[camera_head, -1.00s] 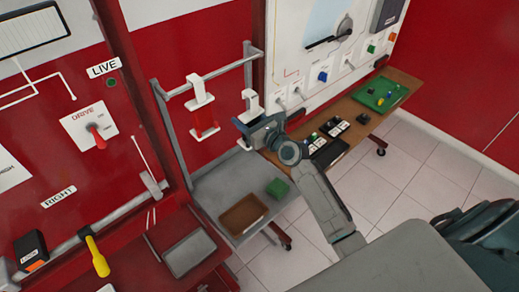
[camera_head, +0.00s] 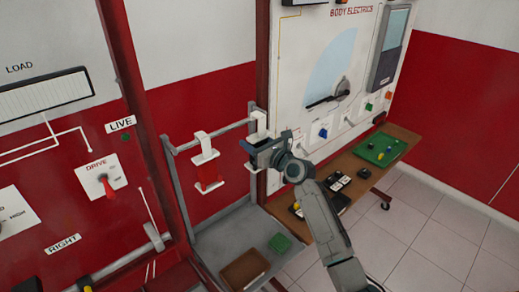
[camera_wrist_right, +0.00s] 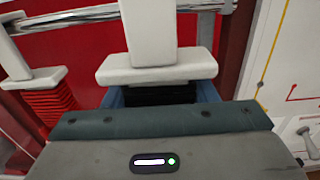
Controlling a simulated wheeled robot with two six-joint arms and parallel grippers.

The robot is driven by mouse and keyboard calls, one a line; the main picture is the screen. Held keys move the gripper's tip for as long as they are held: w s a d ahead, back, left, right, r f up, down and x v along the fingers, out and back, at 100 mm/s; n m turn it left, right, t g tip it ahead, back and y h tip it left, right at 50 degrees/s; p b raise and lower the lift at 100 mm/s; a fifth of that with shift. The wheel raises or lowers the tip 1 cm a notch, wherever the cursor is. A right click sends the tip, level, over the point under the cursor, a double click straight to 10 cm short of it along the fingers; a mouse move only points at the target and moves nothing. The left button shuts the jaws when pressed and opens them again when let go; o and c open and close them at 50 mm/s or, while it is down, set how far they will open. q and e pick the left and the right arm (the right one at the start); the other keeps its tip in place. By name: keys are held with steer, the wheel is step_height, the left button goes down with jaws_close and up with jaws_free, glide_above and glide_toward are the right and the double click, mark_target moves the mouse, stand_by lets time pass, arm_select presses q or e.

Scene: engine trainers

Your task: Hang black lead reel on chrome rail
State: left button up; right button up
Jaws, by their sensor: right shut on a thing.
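The black lead reel (camera_wrist_right: 160,94) has a white hanger (camera_head: 258,124) above a dark body, mostly hidden by the jaws. My right gripper (camera_head: 262,150) is shut on it and holds it upright at the right end of the chrome rail (camera_head: 222,131). In the right wrist view the white stem crosses in front of the chrome rail (camera_wrist_right: 82,16). The hanger's top is out of that view, so I cannot tell whether it is over the rail. My left gripper is not in view.
A red reel (camera_head: 208,176) with a white hanger hangs on the rail to the left. A grey shelf (camera_head: 222,240) below bears a brown tray (camera_head: 244,269) and a green block (camera_head: 279,242). A white panel (camera_head: 288,60) stands close on the right.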

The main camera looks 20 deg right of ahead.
steer(key=shift+w+a+f+b, duration=0.3)
steer(key=shift+w+f+b, duration=0.05)
steer(key=shift+w+b, duration=0.45)
steer(key=shift+w+a+f+b, duration=0.25)
steer(key=shift+w+f+b, duration=0.15)
steer(key=shift+w+b, duration=0.4)
steer(key=shift+w+a+f+b, duration=0.3)
steer(key=shift+w+f+b, duration=0.05)
steer(key=shift+w+b, duration=0.45)
steer(key=o, duration=1.1)
steer(key=shift+o, duration=0.2)
steer(key=shift+s, duration=0.15)
